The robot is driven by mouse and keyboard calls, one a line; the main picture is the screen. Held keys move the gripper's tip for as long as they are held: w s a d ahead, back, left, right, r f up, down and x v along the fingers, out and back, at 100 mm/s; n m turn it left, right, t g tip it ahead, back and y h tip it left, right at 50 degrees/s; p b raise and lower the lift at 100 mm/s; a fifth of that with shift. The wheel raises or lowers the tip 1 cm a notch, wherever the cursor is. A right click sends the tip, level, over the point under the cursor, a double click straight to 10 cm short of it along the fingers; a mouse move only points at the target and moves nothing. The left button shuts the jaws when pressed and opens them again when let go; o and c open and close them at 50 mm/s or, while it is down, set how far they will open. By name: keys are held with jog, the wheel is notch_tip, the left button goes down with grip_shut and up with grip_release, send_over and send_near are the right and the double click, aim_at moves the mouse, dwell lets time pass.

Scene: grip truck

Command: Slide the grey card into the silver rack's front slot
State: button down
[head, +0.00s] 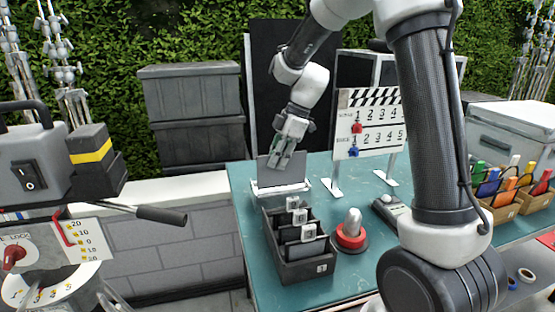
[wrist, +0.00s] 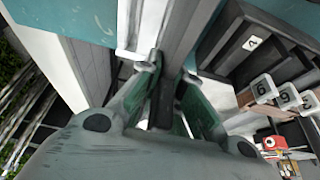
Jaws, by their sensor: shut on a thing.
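My gripper (head: 284,160) is shut on the upper edge of the grey card (head: 287,175), at the far left end of the table. In the wrist view the card (wrist: 181,35) shows nearly edge-on between the two green-padded fingers (wrist: 174,100). The silver rack (head: 268,190) lies flat on the table, right below the card. The card stands roughly upright, and its lower edge meets the rack in the head view. I cannot tell whether that edge is inside the front slot or just above it. The slots are too small to make out.
A black divided box (head: 306,270) with dark cards and numbered tags stands just in front of the rack. A red-based knob (head: 351,240) and a small dark device (head: 388,208) stand to the right. A clapperboard (head: 370,118) stands behind. Pen boxes (head: 505,212) are far right.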

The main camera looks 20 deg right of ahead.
aim_at(274, 187)
jog(key=shift+f, duration=0.25)
dwell(0.4)
jog(key=shift+f, duration=0.35)
dwell(0.4)
jog(key=shift+f, duration=2.65)
jog(key=c, duration=1.5)
grip_release()
jog(key=v, duration=1.2)
